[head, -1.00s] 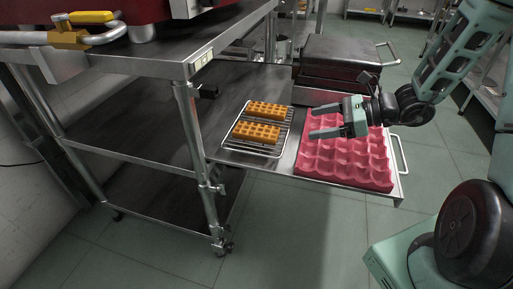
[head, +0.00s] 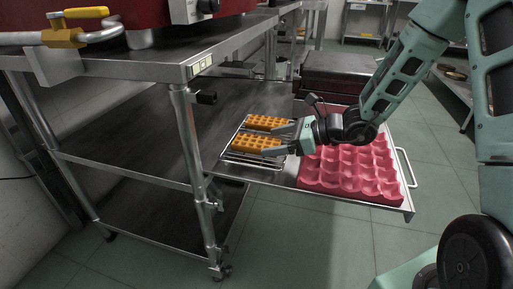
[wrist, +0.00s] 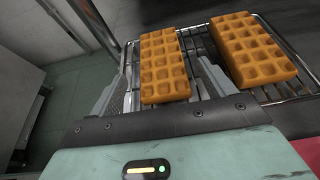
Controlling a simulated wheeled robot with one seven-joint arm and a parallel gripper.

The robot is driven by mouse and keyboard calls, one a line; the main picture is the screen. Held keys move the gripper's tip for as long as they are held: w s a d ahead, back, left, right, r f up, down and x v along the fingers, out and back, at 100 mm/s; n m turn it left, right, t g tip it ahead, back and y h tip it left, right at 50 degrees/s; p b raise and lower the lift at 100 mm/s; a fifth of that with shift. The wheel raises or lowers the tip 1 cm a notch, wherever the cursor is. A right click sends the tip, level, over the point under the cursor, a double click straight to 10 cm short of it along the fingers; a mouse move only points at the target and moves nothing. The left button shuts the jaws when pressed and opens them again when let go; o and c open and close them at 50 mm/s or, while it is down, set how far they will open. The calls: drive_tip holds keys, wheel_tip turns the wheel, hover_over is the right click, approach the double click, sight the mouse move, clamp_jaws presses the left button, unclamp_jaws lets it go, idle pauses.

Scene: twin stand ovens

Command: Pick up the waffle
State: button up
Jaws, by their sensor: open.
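Two golden-brown waffles lie on a wire rack (head: 234,158), the far waffle (head: 270,122) and the near waffle (head: 252,143). My gripper (head: 276,141) is open at the right end of the near waffle, its fingers pointing left. In the wrist view the near waffle (wrist: 165,66) lies between the two spread fingers of my gripper (wrist: 168,58), with the far waffle (wrist: 252,48) to the right, outside them. The fingers partly hide the near waffle's right end in the head view. I cannot tell whether either finger touches it.
A pink egg-crate-like mat (head: 350,172) lies on the steel shelf right of the rack. A dark closed box (head: 340,72) stands behind it. A steel stand (head: 185,150) with a red appliance (head: 160,15) on top rises at the left. The floor in front is clear.

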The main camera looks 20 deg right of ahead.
sight(260, 142)
drive_tip(key=b+x, duration=0.1)
drive_tip(key=x, duration=0.3)
drive_tip(key=shift+w+a+b, duration=0.15)
drive_tip(key=shift+w+b, duration=0.1)
drive_tip(key=shift+b, duration=0.15)
drive_tip(key=c, duration=0.9)
drive_tip(key=shift+o, duration=0.2)
drive_tip(key=shift+r, duration=0.15)
